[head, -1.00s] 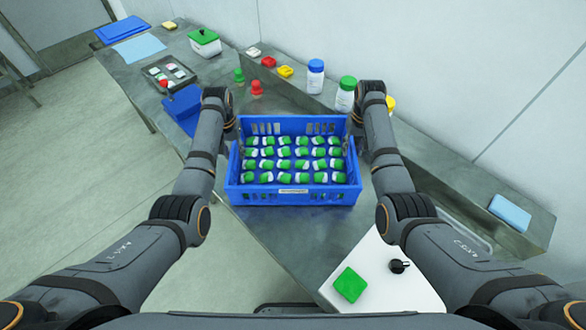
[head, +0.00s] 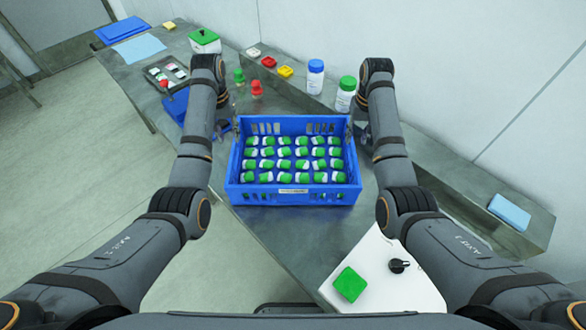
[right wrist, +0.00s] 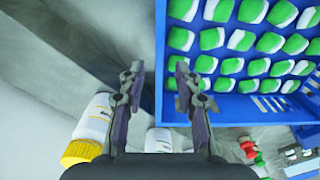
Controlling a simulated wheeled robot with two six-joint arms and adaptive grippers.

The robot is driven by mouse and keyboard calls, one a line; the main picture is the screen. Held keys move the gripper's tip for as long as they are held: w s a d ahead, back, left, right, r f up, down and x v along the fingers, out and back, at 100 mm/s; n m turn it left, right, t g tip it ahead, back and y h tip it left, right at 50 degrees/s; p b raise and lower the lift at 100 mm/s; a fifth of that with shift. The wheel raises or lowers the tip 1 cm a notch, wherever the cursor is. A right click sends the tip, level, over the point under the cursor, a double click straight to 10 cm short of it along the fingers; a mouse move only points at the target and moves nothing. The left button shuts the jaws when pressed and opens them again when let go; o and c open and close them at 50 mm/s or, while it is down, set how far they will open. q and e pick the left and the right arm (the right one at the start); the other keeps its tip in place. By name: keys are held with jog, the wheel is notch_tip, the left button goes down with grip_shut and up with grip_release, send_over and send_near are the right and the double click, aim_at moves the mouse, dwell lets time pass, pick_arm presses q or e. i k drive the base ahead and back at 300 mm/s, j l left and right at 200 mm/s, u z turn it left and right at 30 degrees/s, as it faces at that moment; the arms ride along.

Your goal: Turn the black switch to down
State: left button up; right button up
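The black switch (head: 399,266) is a small round knob on the white panel (head: 400,293) at the lower right of the head view. Its pointer direction is too small to read surely. A green square button (head: 349,285) sits left of it. My right gripper (head: 357,132) is above the right wall of the blue crate, well away from the switch. In the right wrist view its fingers (right wrist: 157,72) are apart, one on each side of the crate wall line, holding nothing. My left gripper (head: 229,128) is at the crate's left back corner, its fingers seemingly apart.
The blue crate (head: 293,190) with several green-and-white packs stands mid-table. White bottles (head: 346,95) stand behind it. A blue box (head: 510,212) lies on the right ledge. Bare table (head: 310,228) lies between crate and panel.

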aim_at(397, 265)
jog(key=k+j, duration=0.35)
jog(key=j, duration=0.2)
jog(key=k+j, duration=0.35)
jog(key=j, duration=0.15)
jog(key=k+j, duration=0.35)
jog(key=j, duration=0.2)
